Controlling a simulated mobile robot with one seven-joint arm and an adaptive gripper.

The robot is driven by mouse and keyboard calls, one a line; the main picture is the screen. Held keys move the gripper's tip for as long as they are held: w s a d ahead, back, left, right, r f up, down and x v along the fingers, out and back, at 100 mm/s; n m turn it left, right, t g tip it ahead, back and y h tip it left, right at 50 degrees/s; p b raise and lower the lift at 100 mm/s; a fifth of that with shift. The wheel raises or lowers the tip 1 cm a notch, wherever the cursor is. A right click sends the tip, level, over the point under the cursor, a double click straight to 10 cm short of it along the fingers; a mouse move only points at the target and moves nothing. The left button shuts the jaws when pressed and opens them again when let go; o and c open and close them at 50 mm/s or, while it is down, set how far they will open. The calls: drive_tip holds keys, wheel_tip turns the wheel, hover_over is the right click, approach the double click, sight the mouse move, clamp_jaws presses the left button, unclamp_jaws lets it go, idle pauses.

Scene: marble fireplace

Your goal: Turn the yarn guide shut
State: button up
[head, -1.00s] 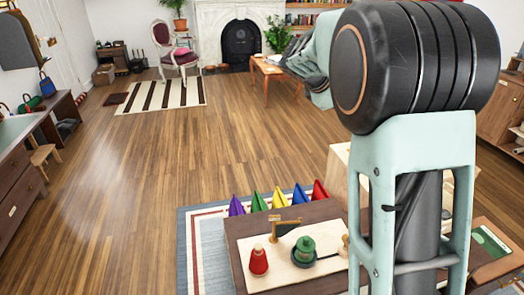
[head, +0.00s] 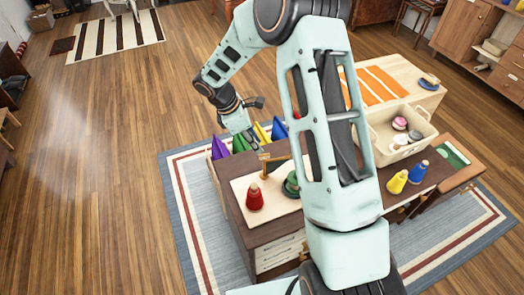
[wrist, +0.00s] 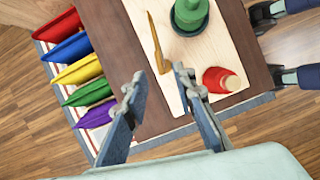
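The yarn guide, which I take to be the wooden post with a side arm, stands on the pale board (head: 240,187) on the dark desk. My gripper (head: 246,138) is above the desk's far edge. In the wrist view my gripper (wrist: 158,78) is open, with nothing between its fingers. I cannot judge the height gap.
A red yarn cone (wrist: 221,80) and a green spool (wrist: 189,15) stand on the board close to the guide. A cream bin (head: 398,150) and yellow cone (head: 397,181) are to the right.

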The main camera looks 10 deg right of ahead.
sight(263, 155)
drive_tip(key=x, duration=0.6)
drive_tip(key=shift+w+d+f+p, duration=0.1)
drive_tip(key=shift+f+p, duration=0.05)
drive_tip(key=shift+p, duration=0.15)
clamp_jaws()
